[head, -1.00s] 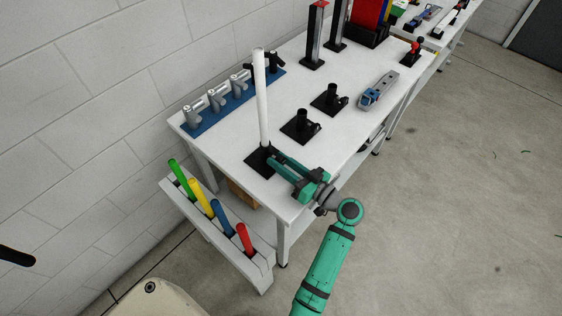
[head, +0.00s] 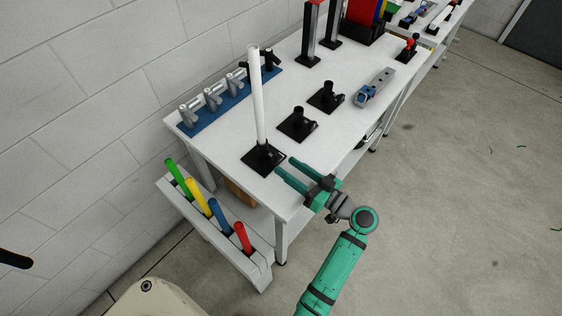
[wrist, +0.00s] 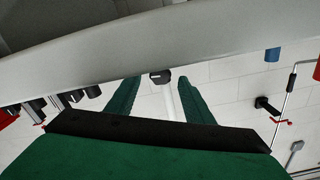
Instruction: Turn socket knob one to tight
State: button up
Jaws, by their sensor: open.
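A white post (head: 257,100) stands upright in a black square socket base (head: 262,160) at the near end of the white table. A small dark knob (head: 281,155) sits low on the socket's right side. It also shows in the wrist view (wrist: 160,76), between my fingers, with the white post (wrist: 171,102) behind it. My gripper (head: 286,166) is open and empty over the table's near edge, its two green fingers pointing toward the socket. The fingertips look close to the knob but apart from it. I cannot tell whether the knob is loose or tight.
Two empty black sockets (head: 298,125), (head: 326,97) stand farther back on the table (head: 222,140). A blue rack (head: 205,121) with grey fittings lies along the wall side. A rack of coloured handles (head: 212,218) stands at the near end.

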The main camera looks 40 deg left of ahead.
aim_at(279, 161)
jog(key=d, duration=0.5)
jog(key=shift+s+d, duration=0.3)
jog(key=shift+d, duration=0.1)
jog(key=n, duration=0.5)
jog(key=shift+a+r+n, duration=0.15)
jog(key=shift+a+n, duration=0.15)
jog(key=shift+n, duration=0.1)
jog(key=shift+w+a, duration=0.1)
jog(key=shift+a, duration=0.35)
jog(key=a, duration=1)
jog(key=shift+w, duration=0.4)
jog(key=c, duration=1.1)
